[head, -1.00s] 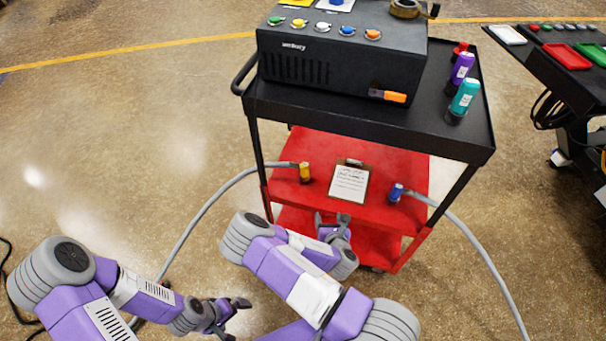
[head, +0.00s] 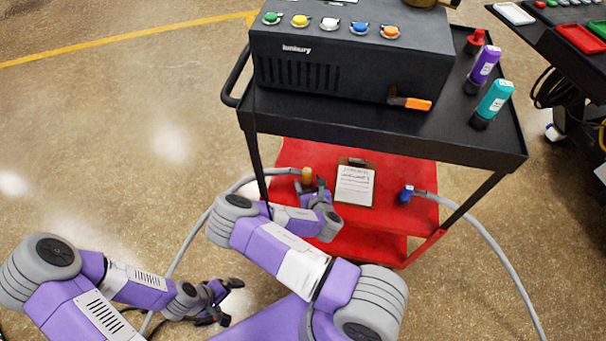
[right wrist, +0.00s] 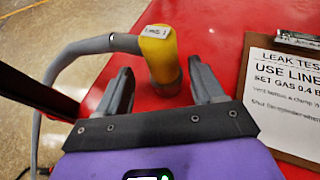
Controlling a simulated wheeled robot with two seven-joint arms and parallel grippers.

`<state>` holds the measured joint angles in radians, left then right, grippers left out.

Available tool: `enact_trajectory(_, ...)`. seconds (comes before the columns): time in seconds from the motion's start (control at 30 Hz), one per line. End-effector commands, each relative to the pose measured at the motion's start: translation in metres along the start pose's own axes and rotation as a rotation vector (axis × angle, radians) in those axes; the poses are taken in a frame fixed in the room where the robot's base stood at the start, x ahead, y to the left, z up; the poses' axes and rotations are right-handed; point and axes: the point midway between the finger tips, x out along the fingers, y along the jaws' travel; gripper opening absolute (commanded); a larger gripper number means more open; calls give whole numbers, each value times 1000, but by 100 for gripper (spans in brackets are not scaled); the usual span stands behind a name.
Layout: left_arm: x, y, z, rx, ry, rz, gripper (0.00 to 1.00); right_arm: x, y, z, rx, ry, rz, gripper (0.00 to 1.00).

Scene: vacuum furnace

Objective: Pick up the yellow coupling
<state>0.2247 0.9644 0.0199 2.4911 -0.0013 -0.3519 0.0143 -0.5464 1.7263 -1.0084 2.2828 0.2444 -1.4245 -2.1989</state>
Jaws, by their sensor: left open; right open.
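The yellow coupling (head: 307,175) stands on the red shelf of the cart, at the end of a grey hose. In the right wrist view the yellow coupling (right wrist: 159,52) is upright, with a small label on top and the hose leaving to the left. My right gripper (head: 313,186) is open at the coupling. In the right wrist view its fingers (right wrist: 158,88) point at the coupling, one on each side of its lower part. I cannot tell whether either finger touches it. My left gripper (head: 225,302) is open and empty, low at the left over the floor.
A clipboard (head: 355,185) with a printed sheet lies on the red shelf (head: 385,215), right of the coupling. A blue coupling (head: 407,193) on another grey hose is further right. The black cart top (head: 350,125) overhangs the shelf, and a cart leg (head: 256,165) stands close left.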

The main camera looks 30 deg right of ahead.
Motion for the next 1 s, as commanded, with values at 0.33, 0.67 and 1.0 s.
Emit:
enact_trajectory(0.33,21,-8,-1,0,0,0,100,49,-4,1,0,-3,0,68)
enact_trajectory(0.67,22,-8,-1,0,1,0,100,54,-4,3,-1,-2,0,66)
enact_trajectory(1.0,22,-8,-1,0,1,0,100,54,-4,3,-1,-1,0,14)
